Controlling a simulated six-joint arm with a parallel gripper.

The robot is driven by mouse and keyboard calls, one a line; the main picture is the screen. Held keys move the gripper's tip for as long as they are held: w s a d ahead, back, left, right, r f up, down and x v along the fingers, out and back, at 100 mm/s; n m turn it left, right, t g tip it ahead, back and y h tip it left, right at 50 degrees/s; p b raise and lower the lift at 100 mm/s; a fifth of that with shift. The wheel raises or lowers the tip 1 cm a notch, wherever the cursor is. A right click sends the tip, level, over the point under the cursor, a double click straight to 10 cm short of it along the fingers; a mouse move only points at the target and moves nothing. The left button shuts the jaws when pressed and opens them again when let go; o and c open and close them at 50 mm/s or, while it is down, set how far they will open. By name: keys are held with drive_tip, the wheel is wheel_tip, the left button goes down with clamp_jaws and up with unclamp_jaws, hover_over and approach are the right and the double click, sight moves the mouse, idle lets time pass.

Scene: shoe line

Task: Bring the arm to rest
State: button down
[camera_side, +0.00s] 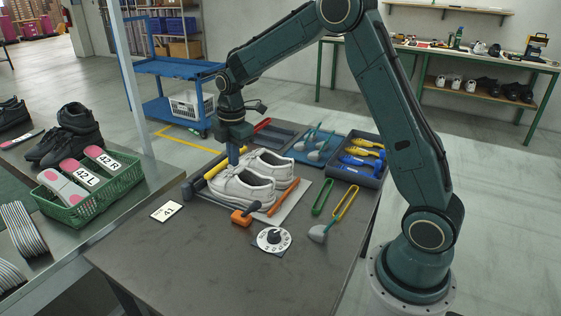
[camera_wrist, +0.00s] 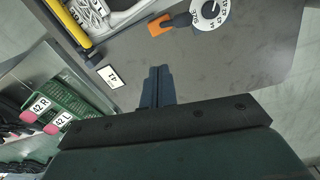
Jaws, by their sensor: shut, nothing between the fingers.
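My gripper (camera_side: 233,156) points down above the work table (camera_side: 150,262), just left of a pair of white shoes (camera_side: 246,188). The white shoes (camera_wrist: 88,14) show in part at the top left of the wrist view. My arm reaches up and over from its base at the right of the table.
An orange-handled tool (camera_side: 245,215), a white dial (camera_side: 273,239) and a card marked 41 (camera_side: 166,211) lie in front of the shoes. A green basket (camera_side: 92,200) stands left. The front tabletop is clear.

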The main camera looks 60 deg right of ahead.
drive_tip(key=s+a+r+m+t, duration=0.1)
drive_tip(key=s+a+r+m, duration=0.25)
drive_tip(key=s+r, duration=0.35)
drive_tip(key=s+a+r+m+t, duration=0.1)
drive_tip(key=s+a+r+m, duration=0.1)
drive_tip(key=s+r+m, duration=0.4)
drive_tip(key=s+a+m+t, duration=0.1)
drive_tip(key=s+m, duration=0.2)
drive_tip(key=s, duration=0.5)
drive_tip(key=s+a+r+m+t, duration=0.1)
drive_tip(key=s+m, duration=0.2)
drive_tip(key=s, duration=0.6)
drive_tip(key=shift+a+t, duration=0.35)
drive_tip(key=shift+t, duration=0.05)
